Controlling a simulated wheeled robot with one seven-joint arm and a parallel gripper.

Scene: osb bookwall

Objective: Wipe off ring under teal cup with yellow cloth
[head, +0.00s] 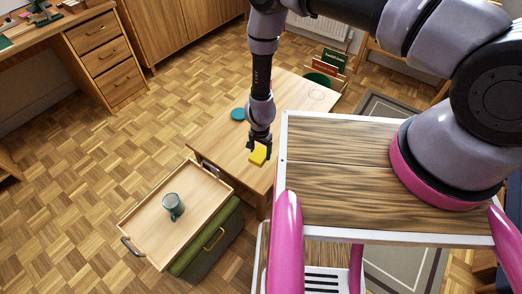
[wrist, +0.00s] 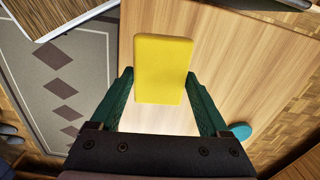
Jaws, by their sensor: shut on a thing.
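My gripper (head: 259,147) is shut on the yellow cloth (head: 258,154), a thick, block-like piece, above the near part of the low wooden table (head: 220,132). In the wrist view the cloth (wrist: 163,62) sits between the green fingers of my gripper (wrist: 160,78). The teal cup (head: 173,206) stands upright on a wooden tray (head: 152,236), well to the lower left of my gripper. Any mark directly beneath the cup is hidden. A faint round outline (head: 317,95) shows on the table's far right part.
A teal disc (head: 238,114) lies on the table; it also shows in the wrist view (wrist: 241,131). The tray rests on a green ottoman (head: 213,240). A drawer desk (head: 108,62) stands upper left. Parquet floor at left is clear.

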